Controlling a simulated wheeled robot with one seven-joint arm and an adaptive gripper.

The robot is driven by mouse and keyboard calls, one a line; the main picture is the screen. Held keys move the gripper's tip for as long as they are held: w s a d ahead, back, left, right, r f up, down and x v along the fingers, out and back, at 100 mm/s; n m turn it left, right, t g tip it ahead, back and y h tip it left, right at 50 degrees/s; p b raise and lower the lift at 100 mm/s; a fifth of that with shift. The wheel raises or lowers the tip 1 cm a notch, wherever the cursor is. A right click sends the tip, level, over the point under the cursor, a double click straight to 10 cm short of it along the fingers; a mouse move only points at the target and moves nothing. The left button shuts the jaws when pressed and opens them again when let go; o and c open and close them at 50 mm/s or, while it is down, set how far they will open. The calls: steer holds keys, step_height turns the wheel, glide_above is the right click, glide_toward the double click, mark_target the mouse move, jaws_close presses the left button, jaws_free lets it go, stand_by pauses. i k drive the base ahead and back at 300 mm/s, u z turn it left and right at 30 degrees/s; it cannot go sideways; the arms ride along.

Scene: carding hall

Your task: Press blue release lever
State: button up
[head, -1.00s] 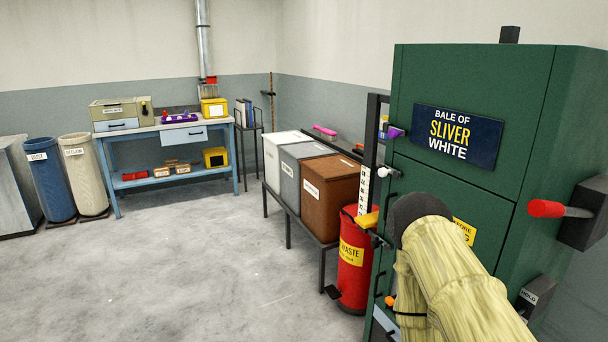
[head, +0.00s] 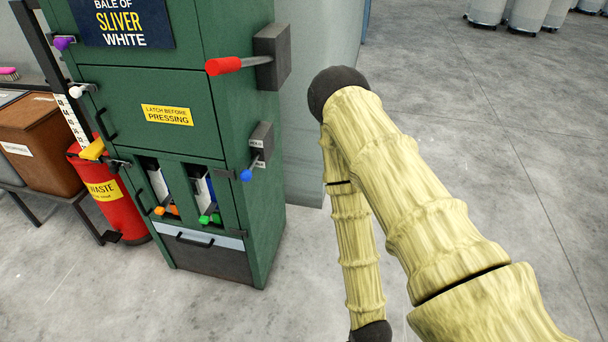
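The blue-tipped lever (head: 246,175) sticks out from a small dark grey block (head: 262,143) low on the right side of the green baling machine (head: 150,80). The block carries small white labels, too small to read surely. The lever's blue knob points down and to the left. My arm in its pale yellow sleeve stands to the right of the machine, over bare floor, apart from the lever. My gripper is out of view below the bottom edge.
A red-handled lever (head: 224,66) juts from the same side above the blue one. Orange (head: 167,211) and green (head: 209,216) levers sit in front slots. A yellow sign (head: 167,115) reads "LATCH BEFORE PRESSING". A red waste bin (head: 104,190) stands left.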

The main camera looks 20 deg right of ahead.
mark_target(246, 176)
steer(key=z, duration=0.2)
steer(key=k, duration=0.5)
steer(key=z, duration=1.2)
steer(key=i, duration=0.8)
steer(key=u, duration=2.1)
